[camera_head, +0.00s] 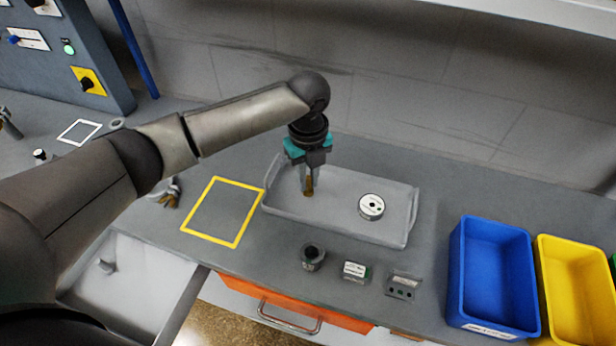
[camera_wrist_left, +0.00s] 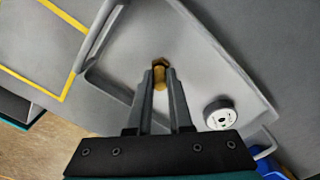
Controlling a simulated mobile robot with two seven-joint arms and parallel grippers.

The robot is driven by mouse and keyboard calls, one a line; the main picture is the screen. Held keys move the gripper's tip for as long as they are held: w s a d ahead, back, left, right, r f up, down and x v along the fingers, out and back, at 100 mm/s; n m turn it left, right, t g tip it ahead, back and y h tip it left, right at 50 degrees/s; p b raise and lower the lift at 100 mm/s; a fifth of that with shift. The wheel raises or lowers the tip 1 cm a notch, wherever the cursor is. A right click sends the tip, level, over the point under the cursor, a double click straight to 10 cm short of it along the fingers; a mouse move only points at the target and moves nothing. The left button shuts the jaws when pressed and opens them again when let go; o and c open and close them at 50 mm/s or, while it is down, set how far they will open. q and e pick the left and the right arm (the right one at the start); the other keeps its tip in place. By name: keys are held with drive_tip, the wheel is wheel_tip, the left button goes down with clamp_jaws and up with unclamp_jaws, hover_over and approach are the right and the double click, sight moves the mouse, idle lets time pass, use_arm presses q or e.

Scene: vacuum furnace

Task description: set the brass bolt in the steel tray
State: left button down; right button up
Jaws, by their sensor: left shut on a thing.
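The brass bolt (camera_head: 308,186) is held in my left gripper (camera_head: 309,178), which points down over the left part of the steel tray (camera_head: 345,181). In the left wrist view the brass bolt (camera_wrist_left: 160,72) sits between the two fingertips of the left gripper (camera_wrist_left: 160,80), with the steel tray (camera_wrist_left: 215,62) behind it. Whether the bolt touches the tray floor, I cannot tell. A round silver and white part (camera_head: 371,206) lies in the right part of the tray. My right gripper is not in view.
A yellow-outlined square (camera_head: 239,242) is left of the tray. Small parts, including a dark cylinder (camera_head: 312,257) and a small block (camera_head: 355,271), stand in front. A blue bin (camera_head: 456,285) and a yellow bin (camera_head: 548,290) are at the right. A wall stands behind.

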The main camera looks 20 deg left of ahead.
sight(308, 178)
use_arm(q)
drive_tip(key=c, duration=0.8)
unclamp_jaws()
drive_tip(key=shift+f, duration=0.1)
wheel_tip(308, 178, up, 8)
drive_tip(key=shift+f+p, duration=0.1)
drive_tip(key=shift+p, duration=0.6)
